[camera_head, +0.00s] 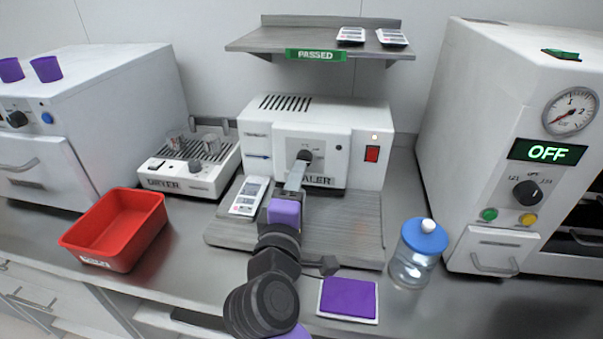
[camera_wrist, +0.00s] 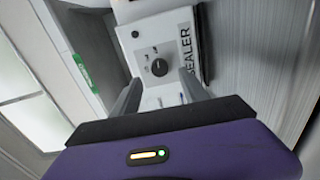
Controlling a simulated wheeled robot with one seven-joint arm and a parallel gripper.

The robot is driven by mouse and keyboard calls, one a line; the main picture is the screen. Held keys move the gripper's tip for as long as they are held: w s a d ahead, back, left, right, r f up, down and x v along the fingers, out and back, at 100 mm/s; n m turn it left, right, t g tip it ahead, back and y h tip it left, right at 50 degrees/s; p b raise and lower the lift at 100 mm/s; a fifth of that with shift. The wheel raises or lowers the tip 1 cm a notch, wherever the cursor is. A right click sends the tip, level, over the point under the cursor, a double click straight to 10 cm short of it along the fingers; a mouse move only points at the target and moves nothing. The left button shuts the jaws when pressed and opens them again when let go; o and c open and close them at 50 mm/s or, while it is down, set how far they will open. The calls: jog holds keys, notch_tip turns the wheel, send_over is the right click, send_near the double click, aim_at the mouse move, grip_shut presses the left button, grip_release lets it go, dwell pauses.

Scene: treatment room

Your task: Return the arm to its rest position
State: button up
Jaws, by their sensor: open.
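My arm reaches up from the bottom centre of the head view over the counter. My gripper (camera_head: 298,178) is in front of the white sealer (camera_head: 262,135), pointing at its front panel. In the wrist view the two fingers of my gripper (camera_wrist: 160,92) stand apart with nothing between them. The sealer's dark knob (camera_wrist: 159,67) shows beyond the gap between the fingers. Whether the fingertips touch the sealer cannot be told.
A white pouch (camera_head: 249,196) lies left of my gripper on the sealer's grey base (camera_head: 345,225). A purple pad (camera_head: 348,298) and a blue-lidded jar (camera_head: 417,255) stand to the right. A red bin (camera_head: 112,225) and the dryer (camera_head: 190,172) are left. A shelf (camera_head: 265,42) hangs above.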

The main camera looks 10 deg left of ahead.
jog(key=shift+s, duration=0.7)
jog(key=s+a+r+y, duration=0.1)
jog(key=a+r+y, duration=0.2)
jog(key=a+y, duration=0.1)
jog(key=s+d+f+m+y, duration=0.1)
jog(key=s+d+f+m, duration=0.1)
jog(key=s+d+f, duration=0.1)
jog(key=s+d+f+m+y, duration=0.1)
jog(key=s+d+f+m, duration=0.1)
jog(key=s, duration=0.4)
jog(key=s+d+f+m+y, duration=0.1)
jog(key=s+d+f+m, duration=0.1)
jog(key=s+d+f, duration=0.2)
jog(key=shift+s+d+f+y+p, duration=0.15)
jog(key=shift+d+f+y+p, duration=0.1)
jog(key=shift+d+y+p, duration=0.15)
jog(key=s+d+f+m+g+h, duration=0.1)
jog(key=s+d+m+h, duration=0.1)
jog(key=s+d, duration=0.5)
jog(key=s+d+f+m+g+h+p, duration=0.1)
jog(key=s+d+m, duration=0.4)
jog(key=s, duration=0.7)
jog(key=s+d+f+m+g+h, duration=0.1)
jog(key=s+d+f+m+h, duration=0.2)
jog(key=s+d, duration=0.7)
jog(key=shift+m+h+p, duration=0.3)
jog(key=shift+m+h, duration=0.3)
jog(key=shift+m, duration=0.1)
